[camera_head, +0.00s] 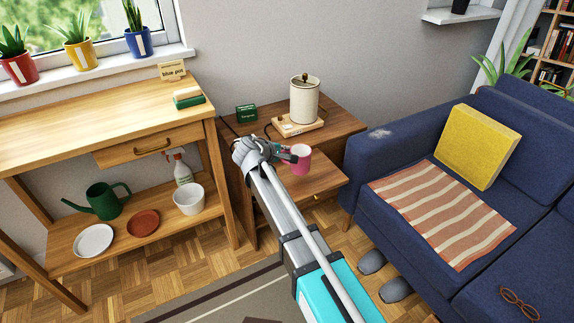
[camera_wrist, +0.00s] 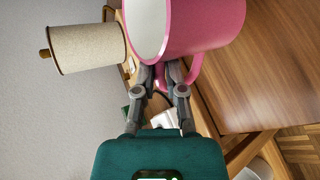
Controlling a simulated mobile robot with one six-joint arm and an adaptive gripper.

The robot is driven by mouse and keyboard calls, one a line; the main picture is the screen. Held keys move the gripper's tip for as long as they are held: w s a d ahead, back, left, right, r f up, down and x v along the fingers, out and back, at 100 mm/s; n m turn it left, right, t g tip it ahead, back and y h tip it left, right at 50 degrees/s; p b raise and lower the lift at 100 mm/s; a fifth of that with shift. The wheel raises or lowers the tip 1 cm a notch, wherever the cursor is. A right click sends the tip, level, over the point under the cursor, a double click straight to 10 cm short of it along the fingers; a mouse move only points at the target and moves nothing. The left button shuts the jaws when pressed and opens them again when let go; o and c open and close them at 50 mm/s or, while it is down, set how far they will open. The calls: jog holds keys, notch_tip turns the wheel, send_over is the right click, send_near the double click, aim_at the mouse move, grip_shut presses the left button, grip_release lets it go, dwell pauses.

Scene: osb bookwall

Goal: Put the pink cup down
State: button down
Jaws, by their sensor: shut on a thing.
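The pink cup (camera_head: 299,159) is in front of the wooden side table (camera_head: 343,124) in the head view. It looks roughly upright. My gripper (camera_head: 287,154) is shut on its handle; in the wrist view the fingertips (camera_wrist: 163,77) close around the handle beside the pink cup (camera_wrist: 196,26), whose white inside shows. The table's wood (camera_wrist: 268,68) lies beyond the cup in that view. I cannot tell how far the cup is from the table surfaces. My arm hides part of the side table.
A cream lamp (camera_head: 304,101) on a wooden base and a small green card (camera_head: 246,113) occupy the side table's back. Its right top and lower shelf (camera_head: 318,180) have bare wood.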

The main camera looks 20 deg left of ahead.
jog(key=shift+w+f, duration=0.2)
jog(key=shift+f, duration=0.05)
jog(key=shift+w+f+b, duration=0.35)
jog(key=shift+f+b, duration=0.15)
jog(key=shift+b, duration=0.1)
jog(key=shift+f+b, duration=1.4)
jog(key=shift+f, duration=0.15)
jog(key=c, duration=0.7)
grip_release()
jog(key=shift+r, duration=0.25)
jog(key=shift+p+v, duration=3.1)
jog(key=shift+v, duration=2.9)
